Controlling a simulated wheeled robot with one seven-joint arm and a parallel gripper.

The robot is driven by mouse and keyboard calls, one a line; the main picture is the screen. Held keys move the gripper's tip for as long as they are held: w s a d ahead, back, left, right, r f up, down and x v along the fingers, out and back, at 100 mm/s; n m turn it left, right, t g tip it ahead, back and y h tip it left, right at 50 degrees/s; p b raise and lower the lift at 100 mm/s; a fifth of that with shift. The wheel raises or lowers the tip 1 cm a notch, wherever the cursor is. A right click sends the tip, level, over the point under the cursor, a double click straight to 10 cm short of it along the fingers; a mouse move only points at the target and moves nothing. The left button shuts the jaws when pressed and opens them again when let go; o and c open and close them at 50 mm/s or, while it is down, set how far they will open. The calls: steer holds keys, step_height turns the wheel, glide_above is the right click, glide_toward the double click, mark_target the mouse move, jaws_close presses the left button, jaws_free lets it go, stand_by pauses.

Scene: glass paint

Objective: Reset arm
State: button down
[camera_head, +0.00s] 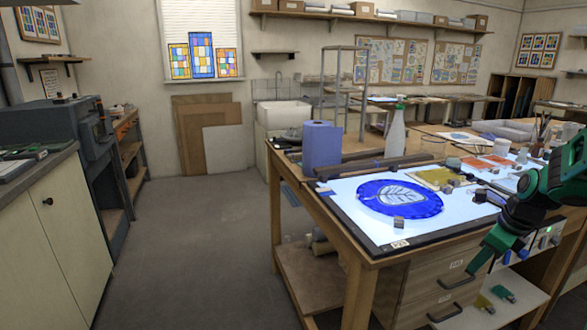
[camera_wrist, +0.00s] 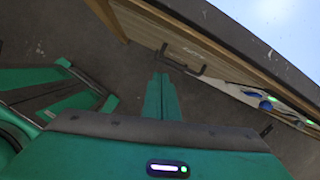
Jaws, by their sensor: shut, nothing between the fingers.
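My green and black arm reaches in from the right edge in the head view. My gripper (camera_head: 472,268) points down in front of the workbench (camera_head: 290,196), beside its drawer fronts and below the top's front edge. In the wrist view the two green fingers (camera_wrist: 161,80) are together, shut with nothing between them. A dark drawer handle (camera_wrist: 180,62) shows beyond the fingertips in that view. Whether the fingers touch the bench cannot be told.
The light table (camera_head: 345,205) on the bench bears a blue round glass piece with a leaf design (camera_head: 400,198) and small blocks. A blue paper roll (camera_head: 321,146) and a white spray bottle (camera_head: 396,133) stand behind. Floor (camera_head: 195,240) left of the bench is clear.

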steer(key=s+a+r+n+g, duration=0.1)
steer(key=s+a+n, duration=0.1)
steer(key=s+n, duration=0.5)
steer(key=s+a+r+n+g, duration=0.1)
steer(key=s+a+n, duration=0.2)
steer(key=s+n, duration=0.5)
steer(key=s+a+r+n+g, duration=0.1)
steer(key=s+a+r+n, duration=0.1)
steer(key=s+n, duration=0.6)
steer(key=s+a, duration=0.1)
steer(key=s, duration=0.1)
steer(key=shift+s+a+g+h, duration=0.25)
steer(key=shift+s+g+h, duration=0.05)
